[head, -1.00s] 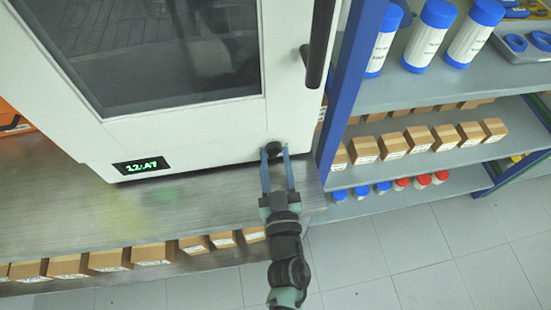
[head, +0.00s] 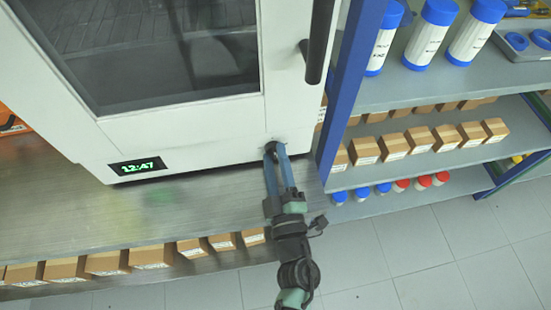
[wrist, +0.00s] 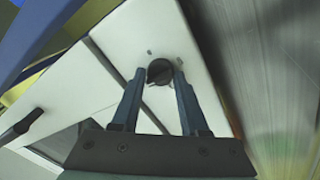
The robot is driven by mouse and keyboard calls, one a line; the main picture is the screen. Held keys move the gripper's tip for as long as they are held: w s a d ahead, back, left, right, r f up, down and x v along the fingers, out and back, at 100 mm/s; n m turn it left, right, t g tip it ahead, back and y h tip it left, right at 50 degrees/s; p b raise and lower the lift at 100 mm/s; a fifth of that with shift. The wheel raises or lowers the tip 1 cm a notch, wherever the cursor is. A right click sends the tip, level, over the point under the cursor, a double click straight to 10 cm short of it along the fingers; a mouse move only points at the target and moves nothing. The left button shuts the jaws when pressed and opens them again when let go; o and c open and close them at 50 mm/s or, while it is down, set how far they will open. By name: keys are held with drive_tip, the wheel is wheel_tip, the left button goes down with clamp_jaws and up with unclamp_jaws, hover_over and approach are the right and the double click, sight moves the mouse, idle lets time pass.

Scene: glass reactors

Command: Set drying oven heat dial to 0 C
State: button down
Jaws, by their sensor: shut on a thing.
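The white drying oven (head: 185,133) stands on a metal bench, with a dark window and a green display (head: 138,167) reading 12:47. Its round black heat dial (wrist: 159,71) sits low on the front near the right corner. In the head view the dial (head: 271,147) is partly hidden by the fingers. My gripper (head: 277,153) reaches it from the front. In the wrist view my gripper (wrist: 157,82) has one blue finger on each side of the dial and is shut on it. The dial's scale is too small to read.
The oven's black door handle (head: 318,42) is above and right of the dial. A blue-framed shelf (head: 345,100) with boxes and blue-capped bottles stands close on the right. The bench top (head: 110,215) before the oven is clear.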

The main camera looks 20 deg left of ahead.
drive_tip(key=shift+n, duration=0.4)
drive_tip(key=shift+c, duration=2.2)
unclamp_jaws()
drive_tip(key=shift+s, duration=0.1)
drive_tip(key=b+v, duration=0.2)
drive_tip(key=v, duration=1)
drive_tip(key=shift+s+d, duration=0.25)
drive_tip(key=shift+s, duration=0.05)
